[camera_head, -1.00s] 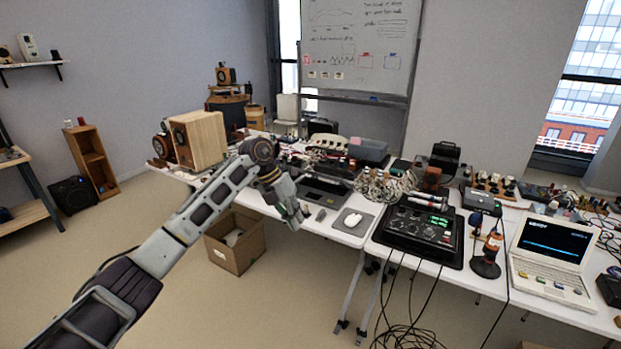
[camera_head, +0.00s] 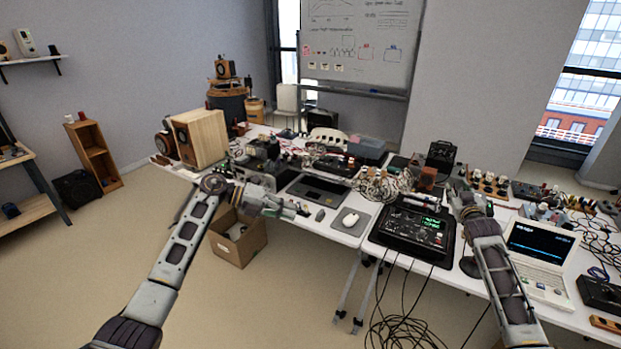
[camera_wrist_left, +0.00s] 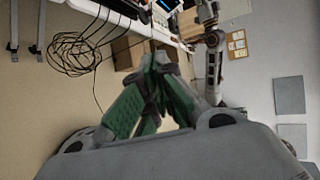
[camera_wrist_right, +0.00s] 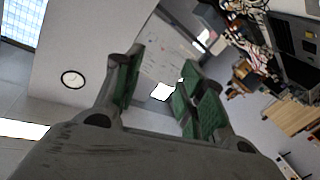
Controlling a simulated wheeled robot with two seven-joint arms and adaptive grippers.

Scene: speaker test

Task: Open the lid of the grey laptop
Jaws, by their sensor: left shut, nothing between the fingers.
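The grey laptop (camera_head: 318,190) lies on the white table near the middle of the head view, a dark flat slab behind the mouse. The picture is too small to tell how its lid sits. My left gripper (camera_head: 298,209) is shut and empty, close to the table's front edge, left of and in front of the laptop. Its green finger pads meet in the left wrist view (camera_wrist_left: 158,68). My right gripper (camera_wrist_right: 158,85) is open and empty in the right wrist view. In the head view its arm reaches up at the right, beside the black console, away from the laptop.
A white mouse (camera_head: 350,219) on a grey pad sits right of the laptop. A black console (camera_head: 413,232), tangled cables (camera_head: 378,187) and a pale computer (camera_head: 541,277) crowd the right. A wooden speaker (camera_head: 200,138) stands at left. A cardboard box (camera_head: 238,247) is on the floor.

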